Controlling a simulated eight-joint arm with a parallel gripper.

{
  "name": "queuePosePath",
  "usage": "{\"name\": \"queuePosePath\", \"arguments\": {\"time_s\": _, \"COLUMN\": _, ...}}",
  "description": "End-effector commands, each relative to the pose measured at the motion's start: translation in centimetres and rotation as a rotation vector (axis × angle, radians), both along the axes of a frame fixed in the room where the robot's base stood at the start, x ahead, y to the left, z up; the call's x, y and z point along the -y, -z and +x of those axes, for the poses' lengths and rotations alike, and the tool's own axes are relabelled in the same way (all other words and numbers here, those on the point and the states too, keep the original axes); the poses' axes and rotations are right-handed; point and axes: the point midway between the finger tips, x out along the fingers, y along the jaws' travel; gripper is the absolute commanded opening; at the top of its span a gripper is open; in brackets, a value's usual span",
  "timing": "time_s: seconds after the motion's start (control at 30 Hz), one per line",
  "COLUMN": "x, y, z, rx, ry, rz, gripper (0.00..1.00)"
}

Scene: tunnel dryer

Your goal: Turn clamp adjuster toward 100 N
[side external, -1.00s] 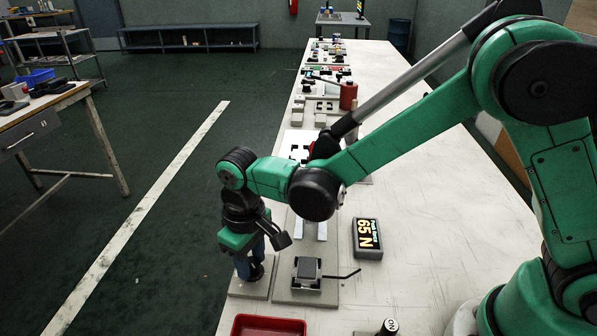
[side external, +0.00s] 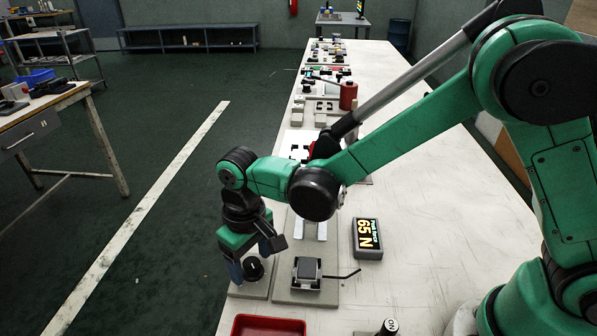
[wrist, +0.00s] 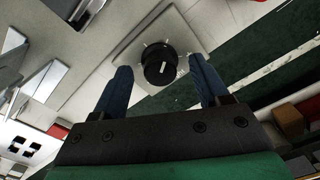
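The clamp adjuster is a round black knob with a white pointer line (wrist: 160,66), set on a pale square plate with marks around it. It also shows in the side view (side external: 254,268) near the table's left edge. My gripper (wrist: 163,84) is open, with its two blue fingers on either side of the knob in the wrist view and clear of it. In the side view my gripper (side external: 248,262) is beside the knob, one finger left of it. A grey display (side external: 367,239) reads 65 N. The marks around the knob are too small to read.
A clamp fixture with a grey block (side external: 307,269) and a thin black rod stands right of the knob. A red tray (side external: 268,326) is at the front edge. More fixtures line the table behind; the table's right side is clear.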

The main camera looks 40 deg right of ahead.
Motion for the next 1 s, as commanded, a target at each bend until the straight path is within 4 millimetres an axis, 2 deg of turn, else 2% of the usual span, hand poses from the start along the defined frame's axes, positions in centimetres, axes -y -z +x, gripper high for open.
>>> {"name": "queuePosePath", "arguments": {"time_s": 0.27, "x": 0.0, "y": -0.6, "z": 0.0, "rx": 0.0, "ry": 0.0, "rz": 0.0, "gripper": 0.68}}
{"name": "queuePosePath", "arguments": {"time_s": 0.5, "x": 0.1, "y": -4.0, "z": 0.0, "rx": 0.0, "ry": 0.0, "rz": 0.0, "gripper": 0.68}}
{"name": "queuePosePath", "arguments": {"time_s": 0.63, "x": 0.1, "y": -5.2, "z": 0.0, "rx": 0.0, "ry": 0.0, "rz": 0.0, "gripper": 0.68}}
{"name": "queuePosePath", "arguments": {"time_s": 1.0, "x": 0.2, "y": -5.7, "z": 0.0, "rx": 0.001, "ry": 0.001, "rz": 0.001, "gripper": 0.68}}
